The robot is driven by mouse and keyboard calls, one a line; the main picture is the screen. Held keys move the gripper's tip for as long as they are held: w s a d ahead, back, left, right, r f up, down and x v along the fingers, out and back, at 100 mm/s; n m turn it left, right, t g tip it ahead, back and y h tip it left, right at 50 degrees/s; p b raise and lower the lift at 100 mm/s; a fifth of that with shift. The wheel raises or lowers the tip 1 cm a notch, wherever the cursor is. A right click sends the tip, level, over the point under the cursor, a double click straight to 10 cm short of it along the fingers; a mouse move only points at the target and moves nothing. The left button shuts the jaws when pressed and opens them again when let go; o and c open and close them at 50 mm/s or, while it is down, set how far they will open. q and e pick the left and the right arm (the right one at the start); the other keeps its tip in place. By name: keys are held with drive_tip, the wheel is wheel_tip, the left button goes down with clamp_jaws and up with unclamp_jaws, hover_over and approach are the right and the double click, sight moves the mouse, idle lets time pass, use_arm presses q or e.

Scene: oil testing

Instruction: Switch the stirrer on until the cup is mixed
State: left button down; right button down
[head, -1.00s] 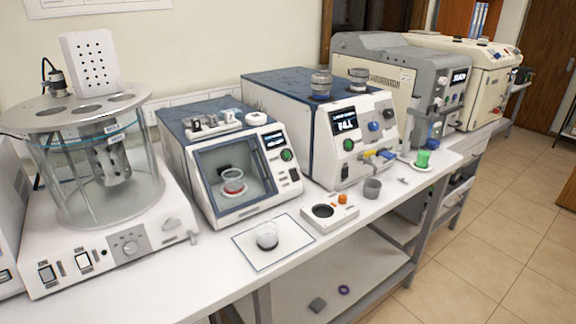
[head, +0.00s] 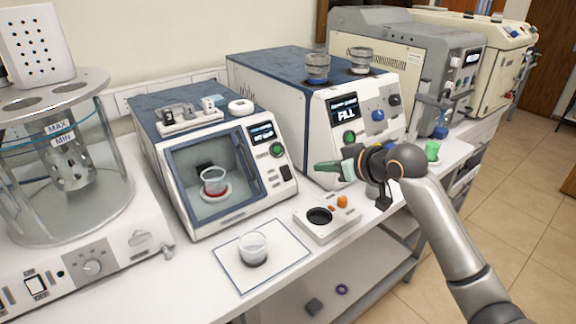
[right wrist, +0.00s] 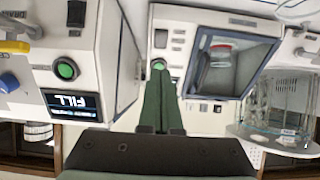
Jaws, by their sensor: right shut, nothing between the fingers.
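A white machine with a blue top and windowed chamber (head: 213,235) holds a clear cup (head: 214,181) with red at its base. A green button (head: 277,149) and small display (head: 262,133) are on its right panel. My right gripper (head: 320,167) is shut and empty, its dark green fingers pointing left in the head view, right of that panel. In the right wrist view the fingertips line up with the machine's green button (right wrist: 159,63); contact cannot be told. A second clear cup (head: 252,245) stands on a white mat (head: 285,262). My left gripper is out of view. I cannot tell which device is the stirrer.
A small white base (head: 312,230) with a dark round well and orange knob (head: 342,201) sits at the bench front. Behind my arm is a machine with a FILL display (head: 345,113). A glass bath (head: 105,150) stands at left.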

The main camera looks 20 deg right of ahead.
sight(287, 168)
drive_tip(key=shift+s, duration=0.1)
use_arm(q)
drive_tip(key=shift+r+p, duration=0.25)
drive_tip(key=shift+p, duration=0.05)
use_arm(e)
drive_tip(key=x, duration=1.4)
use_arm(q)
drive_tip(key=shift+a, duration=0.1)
use_arm(e)
drive_tip(key=shift+d+f, duration=0.1)
drive_tip(key=shift+d, duration=0.05)
